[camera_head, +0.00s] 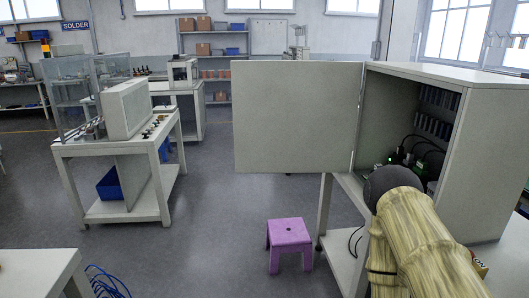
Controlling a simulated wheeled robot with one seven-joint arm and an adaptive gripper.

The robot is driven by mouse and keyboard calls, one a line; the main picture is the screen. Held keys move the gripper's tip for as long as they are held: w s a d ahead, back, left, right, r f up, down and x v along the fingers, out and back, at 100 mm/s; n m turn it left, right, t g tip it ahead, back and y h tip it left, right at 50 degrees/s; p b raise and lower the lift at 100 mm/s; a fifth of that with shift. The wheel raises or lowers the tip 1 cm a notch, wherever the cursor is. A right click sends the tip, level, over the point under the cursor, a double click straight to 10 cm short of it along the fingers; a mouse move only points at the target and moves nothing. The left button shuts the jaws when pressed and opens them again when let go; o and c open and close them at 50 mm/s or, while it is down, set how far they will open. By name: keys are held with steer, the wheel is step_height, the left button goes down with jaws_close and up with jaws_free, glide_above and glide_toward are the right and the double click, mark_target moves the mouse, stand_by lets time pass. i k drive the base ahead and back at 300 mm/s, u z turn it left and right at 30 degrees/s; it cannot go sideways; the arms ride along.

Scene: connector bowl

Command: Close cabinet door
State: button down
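The cabinet (489,150) is a grey-white box on a table at the right. Its door (295,117) is a flat pale panel, hinged at the cabinet's left front edge, and stands wide open, swung out to the left. Inside the cabinet are dark slotted racks (438,112), cables and small electronics (405,157). My arm, in a tan ribbed cover with a dark rounded joint, reaches up from the bottom right in front of the cabinet's lower opening. My gripper is not visible, so I cannot see its fingers or whether it touches anything.
A purple stool (289,234) stands on the floor below the door. A white workbench (120,146) with equipment is at the left, and a table corner (38,272) is at the lower left. The grey floor (215,205) between them is clear.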

mark_target(289, 117)
steer(key=i, duration=2.1)
steer(key=u, duration=1.3)
steer(key=i, duration=0.5)
steer(key=u, duration=0.2)
